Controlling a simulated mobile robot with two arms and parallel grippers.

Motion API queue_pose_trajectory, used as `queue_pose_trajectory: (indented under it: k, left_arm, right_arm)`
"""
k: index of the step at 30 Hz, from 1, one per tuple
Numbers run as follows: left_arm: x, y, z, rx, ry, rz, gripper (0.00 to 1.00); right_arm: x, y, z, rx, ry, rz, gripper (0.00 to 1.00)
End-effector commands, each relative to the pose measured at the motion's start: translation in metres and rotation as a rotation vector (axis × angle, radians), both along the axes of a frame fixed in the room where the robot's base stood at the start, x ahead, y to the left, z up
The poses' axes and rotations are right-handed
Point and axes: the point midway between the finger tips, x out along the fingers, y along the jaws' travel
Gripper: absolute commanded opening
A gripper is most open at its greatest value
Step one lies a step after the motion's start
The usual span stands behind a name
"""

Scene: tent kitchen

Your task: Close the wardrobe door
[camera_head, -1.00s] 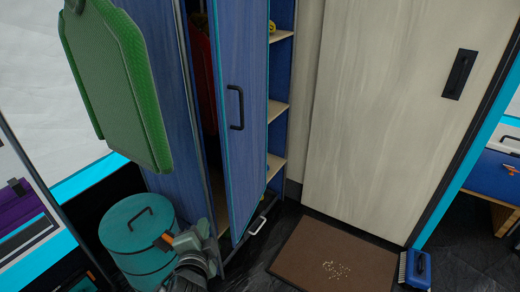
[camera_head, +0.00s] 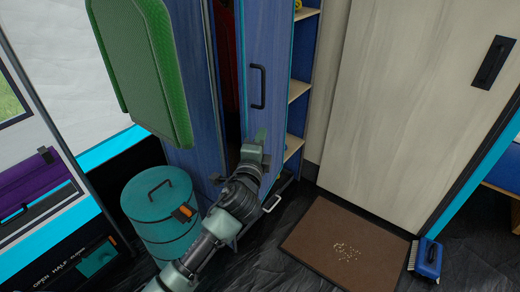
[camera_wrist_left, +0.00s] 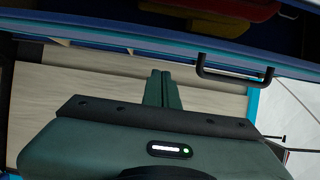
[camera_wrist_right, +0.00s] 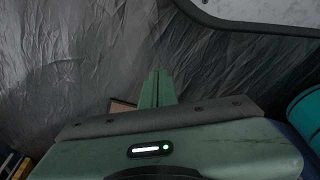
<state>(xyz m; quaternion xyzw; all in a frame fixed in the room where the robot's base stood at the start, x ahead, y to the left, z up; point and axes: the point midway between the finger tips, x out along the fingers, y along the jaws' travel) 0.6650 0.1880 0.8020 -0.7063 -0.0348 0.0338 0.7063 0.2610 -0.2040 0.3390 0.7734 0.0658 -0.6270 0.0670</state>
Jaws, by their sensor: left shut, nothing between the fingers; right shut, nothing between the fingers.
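The blue wardrobe (camera_head: 188,160) stands at the middle left of the head view. Its blue door (camera_head: 273,52) is partly open, with a dark gap on its left side and a black handle (camera_head: 257,88). The handle also shows in the left wrist view (camera_wrist_left: 235,78). My left gripper (camera_head: 260,138) is shut and empty, in front of the lower part of the door, below the handle. I cannot tell whether it touches the door. My right gripper (camera_wrist_right: 157,85) is shut and empty in the right wrist view, facing a grey tent wall. It is not in the head view.
A teal bin (camera_head: 160,215) stands left of my left arm. A green padded panel (camera_head: 145,65) hangs at the upper left. Open shelves (camera_head: 299,90) are right of the door. A brown mat (camera_head: 335,265) and a blue brush (camera_head: 428,260) lie on the dark floor.

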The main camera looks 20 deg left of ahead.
Motion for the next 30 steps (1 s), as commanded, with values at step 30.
queue_pose_trajectory:
  k: [30]
  left_arm:
    - [0.008,0.065,0.0,0.01,0.006,-0.082,0.0]
  right_arm:
    - [-0.036,-0.005,-0.045,-0.004,0.037,0.007,0.0]
